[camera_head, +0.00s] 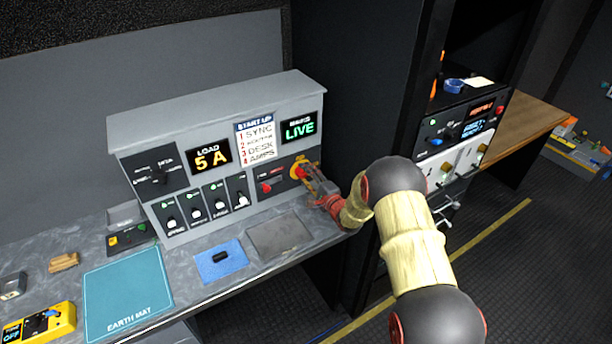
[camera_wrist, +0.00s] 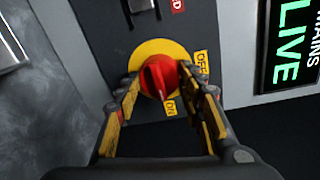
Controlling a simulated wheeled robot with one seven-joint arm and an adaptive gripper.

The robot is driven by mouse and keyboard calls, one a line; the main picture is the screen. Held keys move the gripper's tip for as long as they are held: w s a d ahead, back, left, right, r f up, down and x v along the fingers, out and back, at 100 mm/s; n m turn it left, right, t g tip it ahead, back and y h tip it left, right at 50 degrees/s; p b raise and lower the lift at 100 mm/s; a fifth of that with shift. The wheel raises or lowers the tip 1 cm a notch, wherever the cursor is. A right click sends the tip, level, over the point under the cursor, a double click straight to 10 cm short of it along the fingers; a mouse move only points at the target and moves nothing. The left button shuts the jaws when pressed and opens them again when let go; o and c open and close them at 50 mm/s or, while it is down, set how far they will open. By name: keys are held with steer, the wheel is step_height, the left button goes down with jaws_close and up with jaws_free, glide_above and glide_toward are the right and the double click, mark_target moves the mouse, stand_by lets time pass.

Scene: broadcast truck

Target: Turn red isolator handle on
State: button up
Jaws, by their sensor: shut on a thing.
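The red isolator handle (camera_wrist: 157,76) is a round red knob with a raised ridge on a yellow disc (camera_wrist: 143,51). An OFF label (camera_wrist: 202,62) and an ON label (camera_wrist: 170,107) sit at the disc's edge. The ridge's near end points towards the ON label. My gripper (camera_wrist: 168,90) is shut on the red handle, one finger on each side.
The console (camera_head: 215,100) has a LOAD 5 A display (camera_head: 210,158), a MAINS LIVE display (camera_head: 299,128) and several switches (camera_head: 205,207). Below lie a blue pad (camera_head: 220,260), a grey plate (camera_head: 278,236) and an earth mat (camera_head: 125,285). A dark rack stands right.

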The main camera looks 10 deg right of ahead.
steer(key=o, duration=1.2)
steer(key=v, duration=1.2)
steer(key=shift+w, duration=0.1)
